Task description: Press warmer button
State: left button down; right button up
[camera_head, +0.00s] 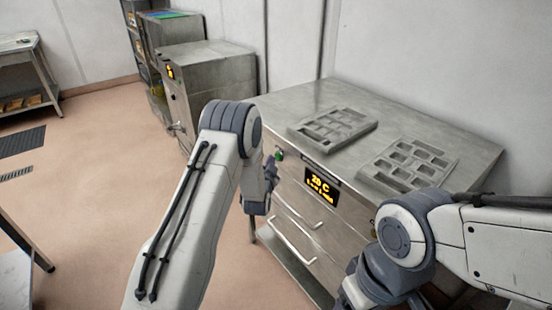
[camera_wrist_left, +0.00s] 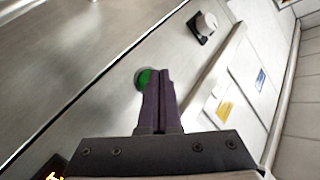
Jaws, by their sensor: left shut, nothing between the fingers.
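The warmer (camera_head: 340,221) is a steel cabinet with a lit yellow-on-black display (camera_head: 321,186) reading about 20 C; the smaller line is hard to read. Its green button (camera_head: 279,154) sits on the front edge, left of the display. The button also shows in the left wrist view (camera_wrist_left: 145,77), partly covered by the fingers. My left gripper (camera_wrist_left: 158,72) is shut and empty, its fingertips right at the button, overlapping its right part. I cannot tell whether they touch. In the head view the left gripper (camera_head: 270,168) is mostly hidden by my wrist. My right gripper is out of sight.
Two grey moulds, one left (camera_head: 332,128) and one right (camera_head: 407,165), lie on the warmer's top. Drawer handles (camera_head: 296,236) stick out of its front. Another steel cabinet (camera_head: 207,75) with a display stands behind left.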

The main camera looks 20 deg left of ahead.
pick_arm(q)
jog(key=shift+d, duration=0.1)
dwell(0.6)
jog(key=shift+w+d, duration=0.2)
jog(key=shift+w, duration=0.15)
jog(key=shift+b, duration=0.3)
jog(key=shift+s+a, duration=0.25)
jog(key=shift+s, duration=0.1)
jog(key=s+a, duration=0.3)
jog(key=s, duration=0.1)
jog(key=shift+s+a+b, duration=0.3)
jog(key=shift+s+a, duration=0.05)
jog(key=shift+s, duration=0.05)
jog(key=shift+r, duration=0.1)
